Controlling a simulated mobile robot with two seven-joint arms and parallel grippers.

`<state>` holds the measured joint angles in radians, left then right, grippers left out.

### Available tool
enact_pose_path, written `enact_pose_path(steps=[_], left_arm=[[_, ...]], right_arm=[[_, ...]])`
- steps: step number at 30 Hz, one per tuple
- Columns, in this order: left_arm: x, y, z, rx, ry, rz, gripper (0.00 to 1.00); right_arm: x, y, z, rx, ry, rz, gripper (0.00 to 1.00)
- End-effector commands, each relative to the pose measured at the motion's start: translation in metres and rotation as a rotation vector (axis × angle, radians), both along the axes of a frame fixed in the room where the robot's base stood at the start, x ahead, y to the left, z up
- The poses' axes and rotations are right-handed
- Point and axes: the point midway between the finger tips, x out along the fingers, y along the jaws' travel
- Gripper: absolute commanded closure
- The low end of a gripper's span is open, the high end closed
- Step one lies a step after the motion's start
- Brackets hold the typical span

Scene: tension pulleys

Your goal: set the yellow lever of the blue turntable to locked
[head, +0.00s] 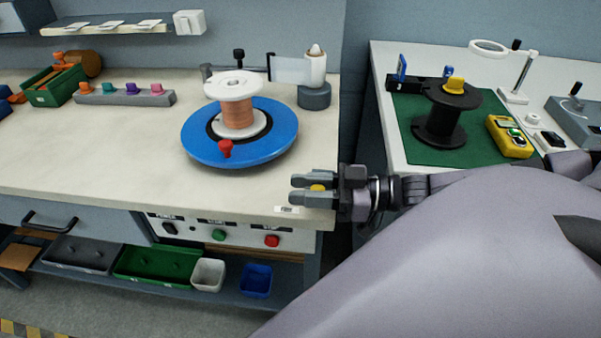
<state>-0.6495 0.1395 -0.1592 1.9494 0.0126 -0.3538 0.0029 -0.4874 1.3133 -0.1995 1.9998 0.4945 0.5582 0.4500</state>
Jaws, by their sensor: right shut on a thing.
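The blue turntable (275,145) lies on the left bench with a white spool of copper wire (238,112) on it. A red knob (225,150) stands at the turntable's front rim. My right gripper (309,188) is at the bench's front right corner, to the right of and in front of the turntable. It is shut on the yellow lever (317,187), of which only a small part shows between the fingers. The lever's base and its setting are hidden. My left gripper is out of view.
A small white label (287,209) sits on the bench edge just below the fingers. A panel with green and red buttons (219,235) is under the bench top. A gap separates this bench from the right bench, which holds a black spool (438,127) and a yellow meter (510,137).

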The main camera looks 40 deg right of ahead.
Motion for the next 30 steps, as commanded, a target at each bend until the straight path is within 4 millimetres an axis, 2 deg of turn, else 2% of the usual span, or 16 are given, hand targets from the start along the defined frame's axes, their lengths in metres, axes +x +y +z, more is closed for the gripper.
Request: enact_pose_path(steps=[9,26,27,28,29,30], left_arm=[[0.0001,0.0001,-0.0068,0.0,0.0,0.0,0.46],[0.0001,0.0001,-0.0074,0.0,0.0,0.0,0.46],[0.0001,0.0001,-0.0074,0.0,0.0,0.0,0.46],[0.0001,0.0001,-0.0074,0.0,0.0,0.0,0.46],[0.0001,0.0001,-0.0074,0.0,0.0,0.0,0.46],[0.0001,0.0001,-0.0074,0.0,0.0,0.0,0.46]], right_arm=[[-0.0068,-0.0024,-0.0009,-0.001,-0.001,0.106,1.0],[-0.0087,-0.003,-0.0006,0.001,0.001,0.131,1.0],[-0.0087,-0.003,-0.0006,0.001,0.001,0.131,0.62],[-0.0087,-0.0029,-0.0006,0.001,0.001,0.13,0.52],[-0.0086,-0.003,-0.0005,0.001,0.001,0.13,0.47],[-0.0085,-0.003,-0.0005,0.0,0.0,0.13,0.47]])
